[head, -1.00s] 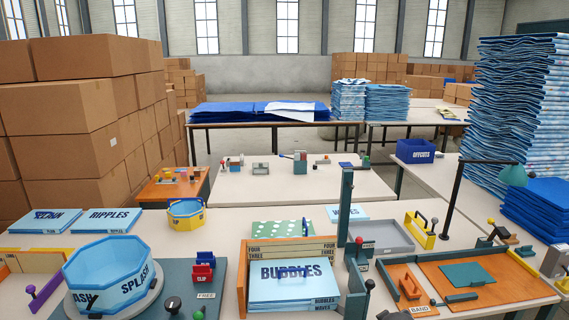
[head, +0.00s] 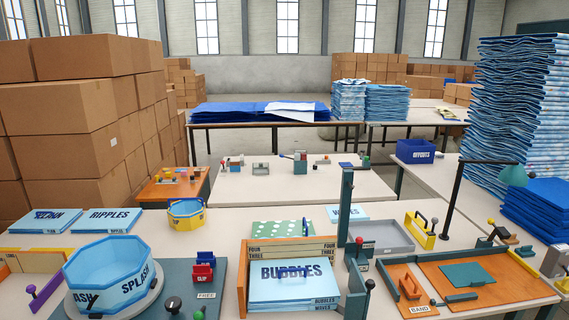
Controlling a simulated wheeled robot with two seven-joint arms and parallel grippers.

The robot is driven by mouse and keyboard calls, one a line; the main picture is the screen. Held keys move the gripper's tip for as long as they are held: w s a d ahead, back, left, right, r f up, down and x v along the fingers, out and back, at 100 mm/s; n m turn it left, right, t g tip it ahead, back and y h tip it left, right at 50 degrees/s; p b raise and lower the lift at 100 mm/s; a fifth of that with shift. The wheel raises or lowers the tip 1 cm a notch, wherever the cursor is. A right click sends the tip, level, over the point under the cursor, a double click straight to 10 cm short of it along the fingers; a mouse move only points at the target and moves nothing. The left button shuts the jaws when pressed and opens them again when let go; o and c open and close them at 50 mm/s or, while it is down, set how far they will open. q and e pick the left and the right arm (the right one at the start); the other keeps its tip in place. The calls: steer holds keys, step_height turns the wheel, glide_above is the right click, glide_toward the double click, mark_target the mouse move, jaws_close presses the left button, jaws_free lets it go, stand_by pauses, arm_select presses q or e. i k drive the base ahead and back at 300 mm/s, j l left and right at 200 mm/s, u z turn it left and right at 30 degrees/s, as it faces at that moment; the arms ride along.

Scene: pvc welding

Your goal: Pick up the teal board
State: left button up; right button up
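The teal board (head: 468,274) is a flat, roughly rectangular sheet. It lies on the orange wooden tray (head: 508,285) at the right front of the table. Teal bars (head: 462,298) lie along the tray's front and back edges, close to the board. Neither of my grippers is in the head view, so I cannot see whether they are open or shut. Nothing covers the board.
Left of the tray is an orange piece with a handle (head: 409,287). A yellow handled tool (head: 421,230) and a black lamp post (head: 450,200) stand behind. A "BUBBLES" stack (head: 292,284) is at centre. A blue "SPLASH" ring (head: 108,272) sits front left.

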mark_target(472, 275)
steer(key=z, duration=1.25)
